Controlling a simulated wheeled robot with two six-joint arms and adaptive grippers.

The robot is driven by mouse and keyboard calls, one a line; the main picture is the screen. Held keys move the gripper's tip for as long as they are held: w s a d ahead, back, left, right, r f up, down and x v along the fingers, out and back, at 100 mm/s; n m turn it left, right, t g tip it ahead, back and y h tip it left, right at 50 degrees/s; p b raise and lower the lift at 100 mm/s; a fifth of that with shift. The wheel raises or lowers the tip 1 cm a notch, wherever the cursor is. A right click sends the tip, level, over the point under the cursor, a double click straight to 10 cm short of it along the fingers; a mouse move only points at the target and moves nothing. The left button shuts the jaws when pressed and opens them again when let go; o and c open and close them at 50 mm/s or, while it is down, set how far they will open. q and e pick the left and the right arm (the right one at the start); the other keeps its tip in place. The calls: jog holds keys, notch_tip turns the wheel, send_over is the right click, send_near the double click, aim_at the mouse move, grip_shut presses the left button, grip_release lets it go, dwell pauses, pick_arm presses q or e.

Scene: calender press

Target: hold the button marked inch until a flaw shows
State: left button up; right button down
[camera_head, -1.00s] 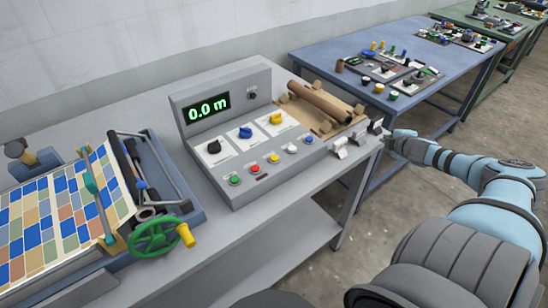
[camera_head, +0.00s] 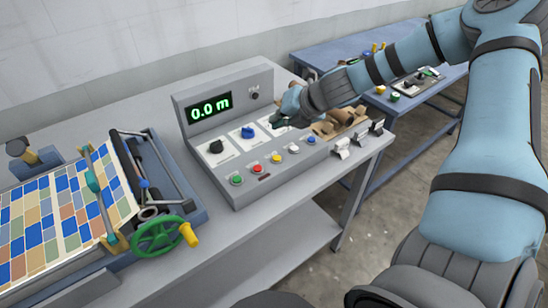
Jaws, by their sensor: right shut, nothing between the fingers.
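The grey control panel (camera_head: 200,155) stands on the bench, its green display (camera_head: 210,107) reading 0.0 m. Along its front edge is a row of buttons: green (camera_head: 237,180), red (camera_head: 256,170), yellow (camera_head: 276,159), white (camera_head: 294,149) and blue (camera_head: 311,139). Their labels are too small to read, so I cannot tell which is marked inch. The patterned web (camera_head: 50,215) lies on the press at the left; no flaw stands out. My right gripper (camera_head: 278,121) is shut and empty, above the panel's right part, apart from the buttons. My left gripper is not in view.
A black knob (camera_head: 216,147) and a blue knob (camera_head: 248,132) stand behind the buttons. A green handwheel (camera_head: 157,236) with a yellow handle sticks out at the press's front. A blue table stands behind.

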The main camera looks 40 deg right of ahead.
jog(key=b, duration=0.8)
send_over(279, 156)
notch_tip(279, 156, down, 8)
jog(key=shift+s, duration=0.1)
jog(key=shift+f+b, duration=0.4)
jog(key=shift+b, duration=0.1)
jog(key=shift+f, duration=0.1)
dwell(0.6)
jog(key=shift+f+b, duration=0.3)
jog(key=shift+f+b, duration=0.35)
jog(key=shift+f, duration=0.05)
dwell(0.4)
dwell(1.9)
jog(key=shift+r+p, duration=0.85)
jog(key=shift+p, duration=0.05)
